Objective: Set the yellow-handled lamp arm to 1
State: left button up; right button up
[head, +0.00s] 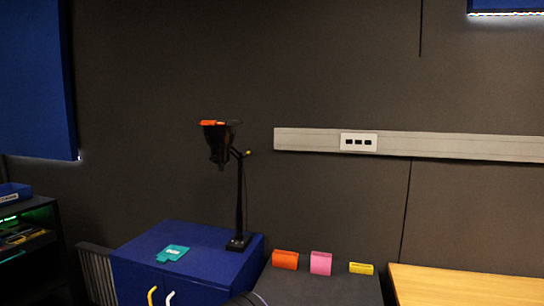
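A black desk lamp (240,195) stands upright on the right part of a blue cabinet top. Its dark lamp head (219,145) hangs to the left of the post, with an orange-red patch on its top. A small yellow piece (248,152) shows at the joint near the top of the post; it may be the handle of the lamp arm. Any position marks or numbers are too small to read. Neither of my grippers is in view.
The blue cabinet (190,245) carries a teal tag (173,253). To its right, orange (285,260), pink (320,263) and yellow (361,268) blocks sit on a dark surface (325,288). A wooden table (460,287) is at right. A socket rail (460,146) crosses the wall.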

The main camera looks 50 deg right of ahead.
aim_at(239, 223)
jog(key=z, duration=0.95)
jog(key=i, duration=0.35)
jog(key=z, duration=0.05)
